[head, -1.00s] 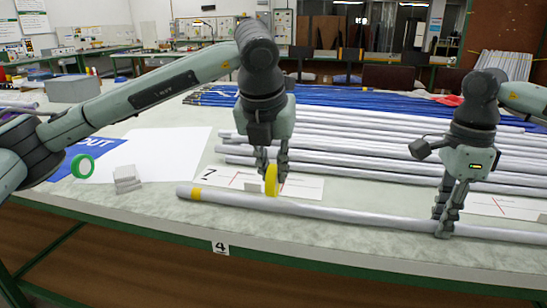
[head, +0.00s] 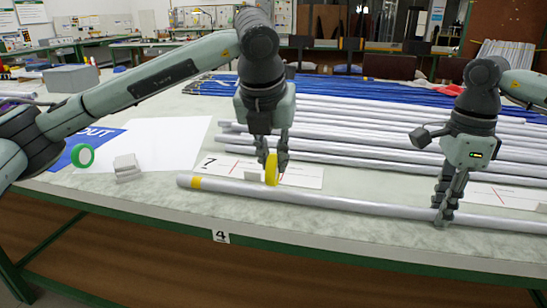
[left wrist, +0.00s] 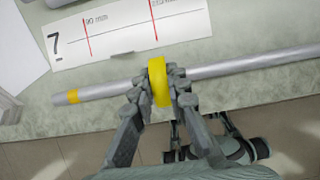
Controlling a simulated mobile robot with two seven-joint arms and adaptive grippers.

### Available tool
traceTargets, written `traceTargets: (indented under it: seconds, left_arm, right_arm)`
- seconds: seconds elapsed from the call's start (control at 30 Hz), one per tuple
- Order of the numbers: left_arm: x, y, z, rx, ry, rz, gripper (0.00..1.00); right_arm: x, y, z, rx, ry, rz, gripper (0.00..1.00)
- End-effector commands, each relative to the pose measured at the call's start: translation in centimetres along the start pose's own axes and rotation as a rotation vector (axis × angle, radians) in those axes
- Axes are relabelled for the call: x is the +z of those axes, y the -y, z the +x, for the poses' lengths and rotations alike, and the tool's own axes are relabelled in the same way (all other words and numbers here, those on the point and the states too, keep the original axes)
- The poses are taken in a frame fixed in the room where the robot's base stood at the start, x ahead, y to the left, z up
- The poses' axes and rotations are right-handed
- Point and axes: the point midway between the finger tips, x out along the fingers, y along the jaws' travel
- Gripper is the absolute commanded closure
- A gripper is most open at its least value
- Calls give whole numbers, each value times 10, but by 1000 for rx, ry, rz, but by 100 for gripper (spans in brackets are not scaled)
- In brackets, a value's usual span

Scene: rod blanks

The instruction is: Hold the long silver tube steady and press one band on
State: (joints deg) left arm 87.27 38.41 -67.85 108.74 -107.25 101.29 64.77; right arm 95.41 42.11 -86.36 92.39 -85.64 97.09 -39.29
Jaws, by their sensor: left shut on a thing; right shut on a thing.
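The long silver tube (head: 340,203) lies along the table's front edge, with a yellow stripe (head: 196,183) near its left end. It also shows in the left wrist view (left wrist: 245,68). My left gripper (head: 272,165) is shut on a yellow band (head: 271,172), a ring held upright at the tube's far upper edge. In the left wrist view the band (left wrist: 159,82) overlaps the tube; I cannot tell whether it touches it. My right gripper (head: 441,215) is shut on the tube, well right of the band.
Several other silver tubes (head: 330,142) and blue rods (head: 350,92) lie behind. A number 7 card (head: 230,168) with red lines lies just behind the tube. A green ring (head: 82,156), a blue OUT sheet (head: 65,160) and a grey block (head: 127,167) are at left.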

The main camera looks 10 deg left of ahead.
Motion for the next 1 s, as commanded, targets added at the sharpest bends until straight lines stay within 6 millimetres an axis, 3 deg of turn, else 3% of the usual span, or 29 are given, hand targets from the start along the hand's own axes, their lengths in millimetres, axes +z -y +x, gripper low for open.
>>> traceTargets:
  seconds: [1.0]
  left_arm:
    - [-4,0,10,0,0,0,100]
  right_arm:
    - [0,0,0,-1,0,0,100]
